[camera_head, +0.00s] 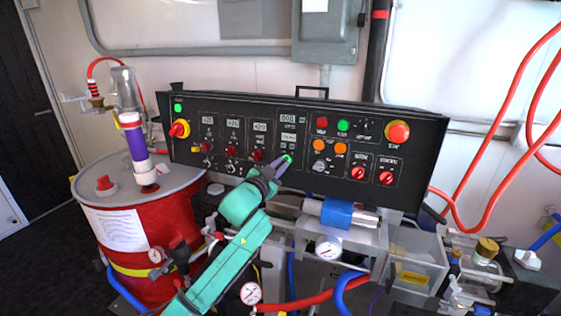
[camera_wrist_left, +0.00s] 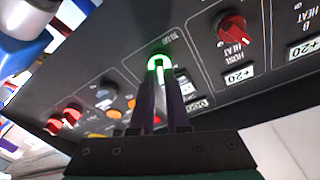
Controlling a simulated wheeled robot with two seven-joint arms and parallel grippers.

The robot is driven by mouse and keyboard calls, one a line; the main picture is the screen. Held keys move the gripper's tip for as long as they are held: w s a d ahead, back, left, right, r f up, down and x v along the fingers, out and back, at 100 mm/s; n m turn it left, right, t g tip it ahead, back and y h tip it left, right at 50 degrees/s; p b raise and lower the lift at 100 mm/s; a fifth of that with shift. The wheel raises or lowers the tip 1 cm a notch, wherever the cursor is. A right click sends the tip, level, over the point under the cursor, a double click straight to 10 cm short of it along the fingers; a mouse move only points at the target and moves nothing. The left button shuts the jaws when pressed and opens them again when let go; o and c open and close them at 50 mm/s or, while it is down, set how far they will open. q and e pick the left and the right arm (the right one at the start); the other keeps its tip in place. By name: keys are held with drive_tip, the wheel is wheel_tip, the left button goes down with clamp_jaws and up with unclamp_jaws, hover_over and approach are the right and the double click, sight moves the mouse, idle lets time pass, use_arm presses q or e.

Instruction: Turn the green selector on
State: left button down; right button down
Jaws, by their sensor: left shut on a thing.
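The green selector (camera_head: 288,158) is a small glowing green knob low in the middle of the black control panel (camera_head: 420,150). My right gripper is not in view.
Red knobs (camera_head: 257,156) sit left of the selector. Orange buttons (camera_head: 319,145) and red rotary switches (camera_head: 386,178) are to its right. A red drum (camera_head: 150,240) stands at the left. A pipe with a blue band (camera_head: 337,214) and a gauge (camera_head: 328,248) are below the panel.

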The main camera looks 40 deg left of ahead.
use_arm(q)
drive_tip(key=shift+r+m, duration=0.1)
drive_tip(key=shift+m, duration=0.3)
drive_tip(key=c, duration=0.9)
unclamp_jaws()
drive_tip(key=shift+w+a+f, duration=0.1)
drive_tip(key=shift+w+f, duration=0.1)
drive_tip(key=shift+w, duration=0.05)
drive_tip(key=shift+s, duration=0.1)
drive_tip(key=b+v, duration=0.1)
drive_tip(key=v, duration=1.3)
drive_tip(key=shift+s, duration=0.2)
